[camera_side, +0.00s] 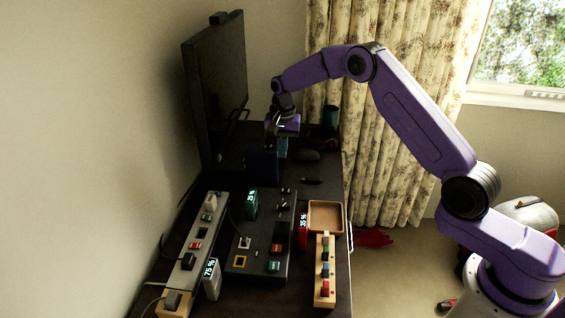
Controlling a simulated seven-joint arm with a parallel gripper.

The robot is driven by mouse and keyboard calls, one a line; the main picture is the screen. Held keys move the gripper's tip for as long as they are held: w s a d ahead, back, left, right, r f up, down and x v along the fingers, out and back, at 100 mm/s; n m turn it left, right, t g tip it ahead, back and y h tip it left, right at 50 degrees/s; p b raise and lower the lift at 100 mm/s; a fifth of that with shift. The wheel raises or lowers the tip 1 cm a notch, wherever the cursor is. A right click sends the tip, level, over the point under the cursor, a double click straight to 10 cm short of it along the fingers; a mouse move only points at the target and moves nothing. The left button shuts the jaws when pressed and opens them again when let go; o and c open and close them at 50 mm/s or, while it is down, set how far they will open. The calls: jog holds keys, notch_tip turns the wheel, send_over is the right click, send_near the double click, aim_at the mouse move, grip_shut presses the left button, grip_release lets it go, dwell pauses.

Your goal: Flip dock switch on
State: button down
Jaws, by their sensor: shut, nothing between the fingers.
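A black panel, which looks like the dock, (238,264) lies on the dark desk, with small coloured blocks and sockets on its top.
A monitor (225,90) stands at the back left. A grey strip (187,262) with plugs lies left of the panel. A dark blue box (262,167) stands near my gripper. A wooden tray (326,204) and a wooden block with coloured pegs (325,290) are at the right.

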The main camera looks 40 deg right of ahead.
aim_at(283, 190)
notch_tip(283, 190, down, 13)
jog(key=shift+r, duration=0.1)
dwell(0.3)
jog(key=shift+f, duration=0.25)
dwell(0.4)
jog(key=shift+s+d+r, duration=0.25)
jog(key=shift+s+d, duration=0.3)
jog(key=shift+r, duration=0.1)
notch_tip(283, 190, up, 14)
dwell(0.6)
